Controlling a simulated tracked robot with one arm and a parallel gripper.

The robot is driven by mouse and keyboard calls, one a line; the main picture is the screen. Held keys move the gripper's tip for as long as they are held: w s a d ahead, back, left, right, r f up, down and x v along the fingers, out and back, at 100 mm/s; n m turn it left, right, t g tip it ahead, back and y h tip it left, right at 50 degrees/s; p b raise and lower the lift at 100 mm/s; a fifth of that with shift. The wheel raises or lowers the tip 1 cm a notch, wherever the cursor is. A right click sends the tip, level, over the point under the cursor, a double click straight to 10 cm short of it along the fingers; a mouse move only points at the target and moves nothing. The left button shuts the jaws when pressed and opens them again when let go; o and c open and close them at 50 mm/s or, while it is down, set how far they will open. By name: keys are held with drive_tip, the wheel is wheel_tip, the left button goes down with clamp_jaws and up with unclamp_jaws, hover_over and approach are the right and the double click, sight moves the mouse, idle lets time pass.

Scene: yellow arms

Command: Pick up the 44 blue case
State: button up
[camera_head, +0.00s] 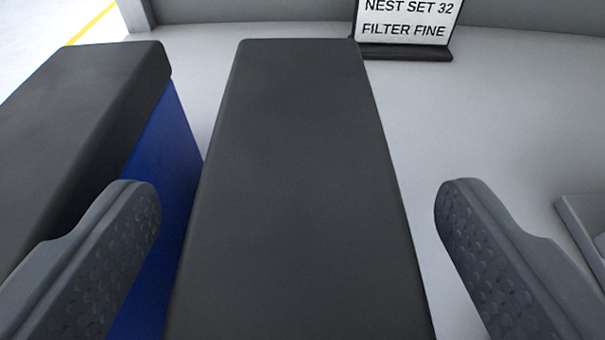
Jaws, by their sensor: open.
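A case with a dark grey top (295,170) lies straight ahead, between the two fingers of my gripper (298,215). Only its top shows, so its side colour and any number are hidden. A second case with a black top (85,115) and a blue side (165,165) stands close on the left. The left finger overlaps this blue side in the picture. My gripper is open, one finger to each side of the middle case, with a visible gap on the right. No number 44 shows on either case.
A small sign (408,22) reading "NEST SET 32 FILTER FINE" stands on a black base behind the middle case. A grey edged object (585,230) is partly visible at the right border.

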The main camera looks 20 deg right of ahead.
drive_tip(key=shift+x, duration=1.15)
drive_tip(key=c, duration=1.4)
drive_tip(key=shift+o, duration=0.2)
drive_tip(key=shift+r, duration=0.1)
